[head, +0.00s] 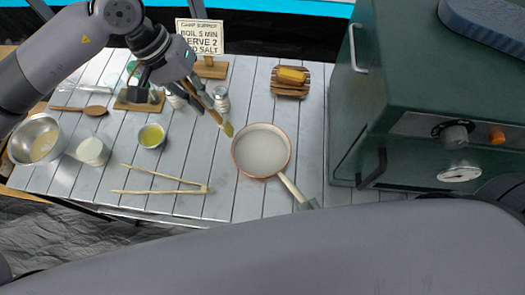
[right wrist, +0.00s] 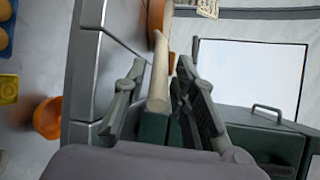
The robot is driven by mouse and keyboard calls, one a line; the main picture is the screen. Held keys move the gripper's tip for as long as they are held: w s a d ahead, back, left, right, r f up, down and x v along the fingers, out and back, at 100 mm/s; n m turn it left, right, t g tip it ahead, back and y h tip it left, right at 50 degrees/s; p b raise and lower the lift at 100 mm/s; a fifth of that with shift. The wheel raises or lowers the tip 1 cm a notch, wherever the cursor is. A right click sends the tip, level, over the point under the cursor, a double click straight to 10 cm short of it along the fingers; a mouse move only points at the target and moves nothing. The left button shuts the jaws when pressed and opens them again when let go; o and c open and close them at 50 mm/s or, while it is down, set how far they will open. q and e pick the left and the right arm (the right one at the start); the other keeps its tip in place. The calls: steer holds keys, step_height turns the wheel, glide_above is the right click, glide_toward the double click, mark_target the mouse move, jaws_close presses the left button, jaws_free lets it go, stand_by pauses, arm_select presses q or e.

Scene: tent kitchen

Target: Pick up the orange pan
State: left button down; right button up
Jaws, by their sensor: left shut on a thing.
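The orange pan (head: 262,151) sits on the grey slatted table, with an orange rim and a pale inside. Its pale handle (head: 290,188) points to the lower right. My right gripper (head: 309,204) is at the handle's end; in the right wrist view its open fingers (right wrist: 160,95) stand on either side of the handle (right wrist: 159,72), with gaps showing. Part of the orange pan body (right wrist: 155,16) shows at the top there. My left gripper (head: 188,88) is shut on a brush with yellow-green bristles (head: 228,129), left of the pan.
A green oven (head: 420,110) stands right of the pan. Wooden tongs (head: 165,191), a yellow-green bowl (head: 151,136), a white cup (head: 92,150) and a metal bowl (head: 35,140) are at left.

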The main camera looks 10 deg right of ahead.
steer(key=x, duration=0.5)
steer(key=shift+w, duration=0.1)
jaws_close()
stand_by(0.6)
